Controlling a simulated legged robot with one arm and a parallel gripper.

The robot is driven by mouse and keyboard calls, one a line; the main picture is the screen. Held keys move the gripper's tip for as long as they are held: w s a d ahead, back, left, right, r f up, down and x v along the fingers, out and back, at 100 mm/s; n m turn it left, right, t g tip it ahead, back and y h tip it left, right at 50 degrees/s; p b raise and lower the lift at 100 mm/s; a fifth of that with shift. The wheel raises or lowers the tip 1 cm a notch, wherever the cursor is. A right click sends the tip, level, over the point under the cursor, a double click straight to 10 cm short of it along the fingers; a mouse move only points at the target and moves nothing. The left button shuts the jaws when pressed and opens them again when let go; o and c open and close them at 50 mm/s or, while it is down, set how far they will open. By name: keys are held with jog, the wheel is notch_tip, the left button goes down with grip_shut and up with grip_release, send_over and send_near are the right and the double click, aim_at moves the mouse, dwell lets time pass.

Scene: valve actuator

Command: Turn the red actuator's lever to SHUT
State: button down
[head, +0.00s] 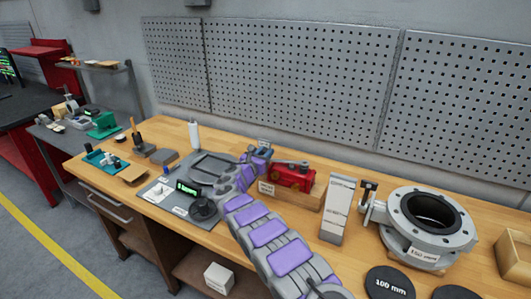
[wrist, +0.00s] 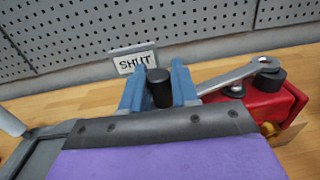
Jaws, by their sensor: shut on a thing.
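The red actuator (head: 293,178) sits on a wooden block on the bench, just right of my gripper (head: 257,157). In the wrist view the actuator (wrist: 265,108) is at the right. Its grey lever (wrist: 238,76) runs left from the actuator's top toward the black knob (wrist: 161,90). The knob stands between my blue gripper fingers (wrist: 157,84), which are shut on it. The SHUT sign (wrist: 134,62) stands just behind the fingers and knob. The lever's end by the knob is partly hidden by the right finger.
A tall pale block (head: 337,208) and a large flanged valve (head: 430,217) stand right of the actuator. A grey panel with a green display (head: 187,188) lies to the left. A white bottle (head: 194,135) stands behind it. A pegboard (head: 300,80) closes off the back.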

jog(key=shift+w+f, duration=0.15)
jog(key=shift+w, duration=0.3)
jog(key=c, duration=1)
grip_release()
jog(key=shift+w, duration=0.1)
jog(key=shift+s+a+p, duration=0.3)
jog(key=shift+s, duration=0.3)
jog(key=p+v, duration=0.2)
jog(key=v, duration=1.4)
jog(key=shift+s+a, duration=0.1)
